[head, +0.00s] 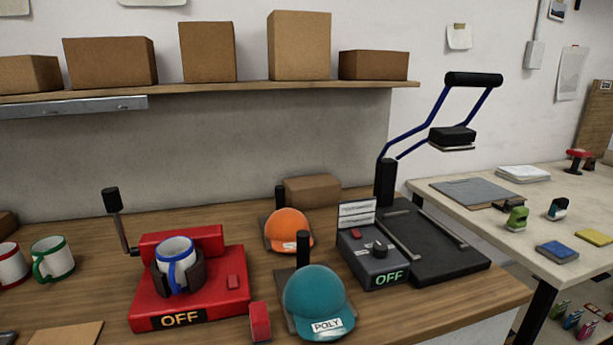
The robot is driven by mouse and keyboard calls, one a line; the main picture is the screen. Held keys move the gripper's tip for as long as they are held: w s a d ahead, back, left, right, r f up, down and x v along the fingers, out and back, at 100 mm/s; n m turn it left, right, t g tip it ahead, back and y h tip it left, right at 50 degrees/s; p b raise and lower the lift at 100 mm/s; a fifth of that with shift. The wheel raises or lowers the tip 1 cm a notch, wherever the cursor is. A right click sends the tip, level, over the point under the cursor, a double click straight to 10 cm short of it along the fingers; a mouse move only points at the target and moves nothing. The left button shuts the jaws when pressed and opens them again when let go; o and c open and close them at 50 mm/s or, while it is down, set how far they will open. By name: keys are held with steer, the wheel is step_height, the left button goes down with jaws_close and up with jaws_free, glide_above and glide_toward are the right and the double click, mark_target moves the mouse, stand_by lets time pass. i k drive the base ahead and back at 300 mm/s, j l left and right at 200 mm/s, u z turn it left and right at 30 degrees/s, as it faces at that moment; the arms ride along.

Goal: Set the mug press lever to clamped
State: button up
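The red mug press (190,284) stands on the wooden bench at the left of the middle, with a lit "OFF" on its front. A white mug with a blue rim and handle (176,252) sits upright in its dark curved cradle (184,275). The press lever (121,218), a thin rod with a black grip (111,200), rises on the press's left side and leans slightly left. Whether the cradle touches the mug all round cannot be told. My gripper is not in view.
An orange cap (289,226) and a teal cap (317,297) sit on stands right of the press. A black heat press (440,245) with a raised blue arm stands farther right, its box reading "OFF". Mugs with red (10,265) and green (52,259) rims stand left.

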mark_target(111, 195)
steer(key=i+j, duration=0.35)
steer(key=i+j+u, duration=0.1)
steer(key=j, duration=0.7)
steer(key=i+j+u, duration=0.15)
steer(key=j, duration=0.25)
steer(key=k+j, duration=0.2)
steer(key=j, duration=0.2)
steer(key=k+j+u, duration=0.15)
steer(key=k+j, duration=0.3)
steer(key=j, duration=0.35)
